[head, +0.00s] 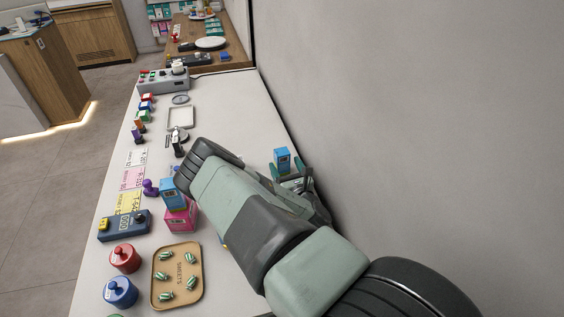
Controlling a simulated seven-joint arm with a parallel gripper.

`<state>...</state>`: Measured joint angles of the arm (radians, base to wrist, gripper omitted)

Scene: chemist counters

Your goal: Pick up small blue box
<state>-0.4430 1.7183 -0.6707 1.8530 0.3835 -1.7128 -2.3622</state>
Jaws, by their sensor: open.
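A small blue box (282,156) stands upright near the wall side of the counter, right of the middle of the head view. My gripper (287,172) is open at this box, with its teal-tipped fingers around or just in front of the box's lower part. I cannot tell whether they touch it. The box's lower part is partly hidden by the gripper. Another blue box (172,193) shows left of my arm, at the pink box (181,217); my arm stands close beside both.
The white counter (222,98) runs along a grey wall on the right. A tan tray of sweets (177,250), red jar (124,258) and blue jar (120,291) stand at the front. A shallow white tray (181,118) and a grey device (163,82) stand farther back.

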